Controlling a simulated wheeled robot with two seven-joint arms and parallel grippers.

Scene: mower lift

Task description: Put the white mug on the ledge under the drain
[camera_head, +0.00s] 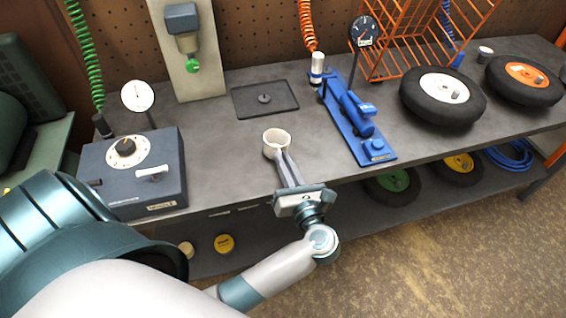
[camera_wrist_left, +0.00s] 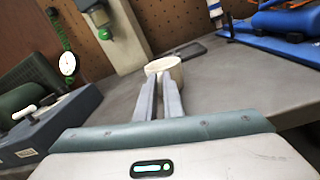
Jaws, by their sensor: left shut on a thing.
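The white mug (camera_head: 277,143) is over the middle of the grey bench, at the tips of my left gripper (camera_head: 281,153). The gripper is shut on the mug. In the left wrist view the mug (camera_wrist_left: 167,67) shows beyond the two long grey fingers (camera_wrist_left: 158,82), which hide part of its near side. I cannot tell whether the mug touches the bench. A grey fitting with a green nozzle (camera_head: 193,66), perhaps the drain, is on a beige upright panel behind the bench, left of the mug. No separate ledge shows clearly below it. My right gripper is out of view.
A dark square plate (camera_head: 248,104) with a small knob lies behind the mug. A dark control box (camera_head: 105,170) stands left. A blue jack-like tool (camera_head: 340,124) lies right, with wheels (camera_head: 415,98) farther right. Bare bench surrounds the mug.

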